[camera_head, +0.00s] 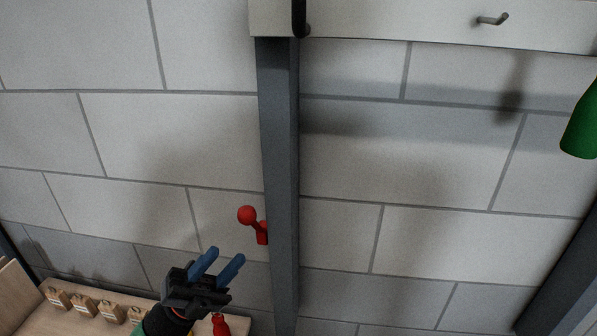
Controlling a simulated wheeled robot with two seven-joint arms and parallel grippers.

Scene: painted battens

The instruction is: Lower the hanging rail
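A pale rail (400,20) with hooks runs across the top, partly out of frame. It meets a dark grey upright post (279,170). A red lever (248,216) with a round knob sticks out from the post's left side, low down. My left gripper (225,255) has blue fingers spread apart with nothing between them. It is below and left of the red lever and appears apart from it. My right gripper is out of view.
A pale wooden shelf (75,313) with several small wooden blocks (84,302) lies at the lower left. A red object (220,325) shows beside my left gripper. A green object (581,130) is cut off at the right edge. Another dark post (565,275) stands lower right.

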